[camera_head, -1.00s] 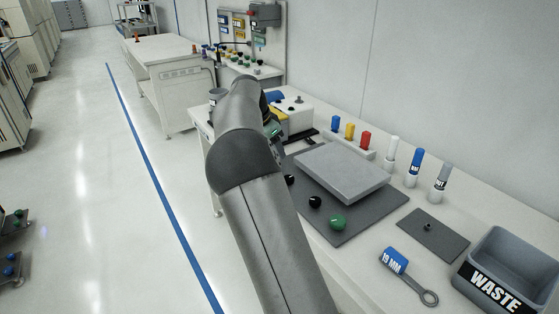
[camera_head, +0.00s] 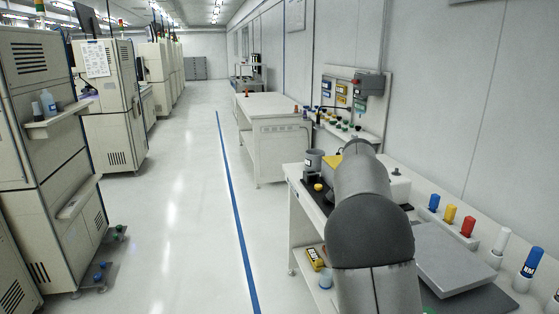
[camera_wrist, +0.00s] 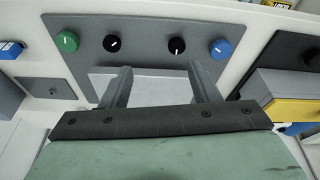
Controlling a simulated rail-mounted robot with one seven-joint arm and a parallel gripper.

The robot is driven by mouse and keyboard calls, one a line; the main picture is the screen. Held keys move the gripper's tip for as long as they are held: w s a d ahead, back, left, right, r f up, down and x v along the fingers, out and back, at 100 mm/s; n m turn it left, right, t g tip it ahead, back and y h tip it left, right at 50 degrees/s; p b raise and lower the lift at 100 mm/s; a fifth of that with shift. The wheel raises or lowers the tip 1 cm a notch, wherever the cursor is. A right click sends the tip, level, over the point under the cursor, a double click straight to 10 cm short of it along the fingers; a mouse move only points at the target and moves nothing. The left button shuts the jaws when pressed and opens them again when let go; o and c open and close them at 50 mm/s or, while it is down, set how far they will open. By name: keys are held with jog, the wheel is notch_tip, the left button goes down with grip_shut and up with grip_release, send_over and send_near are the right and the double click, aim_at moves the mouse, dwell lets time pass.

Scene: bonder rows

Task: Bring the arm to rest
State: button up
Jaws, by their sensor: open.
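My gripper (camera_wrist: 160,68) is open in the wrist view, its two fingers apart with nothing held between them. A pale grey slab (camera_wrist: 150,88) shows behind and between the fingers; I cannot tell the gap. Beyond the fingertips is a dark panel with a green knob (camera_wrist: 67,42), two black knobs and a blue knob (camera_wrist: 220,48). In the head view, my arm reaches over the workbench, and my gripper is hidden behind the arm. The grey slab (camera_head: 462,258) lies right of the arm.
Coloured markers, including a red one (camera_head: 467,227), stand along the wall side. A yellow-fronted box (camera_wrist: 297,108) is at the wrist view's right. A second bench (camera_head: 272,108) stands farther back. Tall machines (camera_head: 45,150) line the left. The aisle with a blue line (camera_head: 235,205) is clear.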

jog(key=s+a+f+n+y, duration=0.1)
jog(key=s+a+f+n, duration=0.2)
jog(key=s, duration=0.9)
jog(key=s+a+f+n+y, duration=0.1)
jog(key=s+a+n, duration=0.5)
jog(key=s, duration=0.7)
jog(key=s+a+f+n+y, duration=0.1)
jog(key=s+a+f+n, duration=0.3)
jog(key=s, duration=0.8)
jog(key=shift+s+a+f+n, duration=0.15)
jog(key=shift+a+f+n, duration=0.2)
jog(key=shift+n, duration=0.35)
jog(key=shift+d, duration=0.1)
